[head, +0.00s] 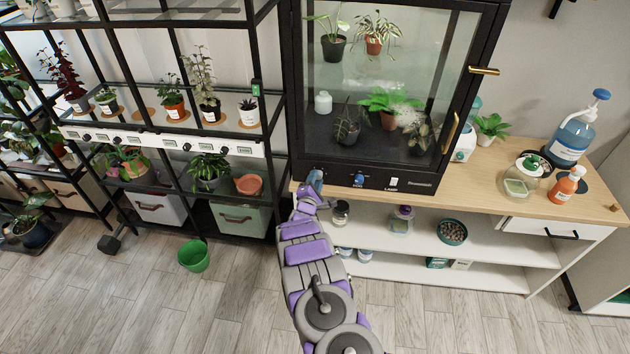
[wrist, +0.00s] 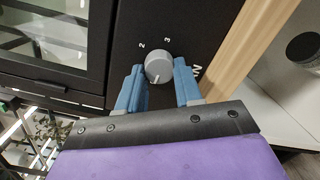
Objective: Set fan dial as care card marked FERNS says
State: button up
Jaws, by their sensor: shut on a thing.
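A round grey dial (wrist: 158,60) sits on the black panel (wrist: 190,30) of the glass cabinet. The numbers 2 and 3 are printed above it in the wrist view. Part of a word ending in "AN" shows beside my right finger; the rest is hidden. A small pale mark shows on the dial's lower edge. My gripper (wrist: 158,70) has its blue fingers on both sides of the dial, shut on it. In the head view my gripper (head: 316,181) is at the panel's left end and covers the dial. I cannot make out a card marked FERNS.
A blue dial (head: 360,179) and a white switch (head: 394,183) are further right on the panel. The glass cabinet (head: 478,70) holds several plants, with mist near a fern (head: 385,100). A wooden counter (head: 490,190) extends right. A green bucket (head: 193,255) stands on the floor.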

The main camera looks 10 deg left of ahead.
jog(key=m+p, duration=0.1)
jog(key=m, duration=0.2)
jog(key=m+p, duration=0.1)
jog(key=m, duration=0.3)
jog(key=m+g+p, duration=0.1)
jog(key=m, duration=0.3)
jog(key=shift+s+d+y, duration=0.1)
jog(key=shift+d+y, duration=0.15)
jog(key=shift+y, duration=0.05)
jog(key=m+p, duration=0.1)
jog(key=m, duration=0.3)
jog(key=m+p, duration=0.1)
jog(key=m, duration=0.1)
jog(key=shift+s+d+m+y, duration=0.1)
jog(key=shift+d+m+y, duration=0.05)
jog(key=shift+m+y, duration=0.15)
jog(key=shift+m+y+p, duration=0.3)
jog(key=shift+m+p, duration=0.65)
jog(key=shift+m, duration=1.05)
jog(key=o, duration=1)
jog(key=shift+w+a, duration=0.2)
jog(key=shift+o, duration=0.2)
jog(key=shift+r, duration=0.15)
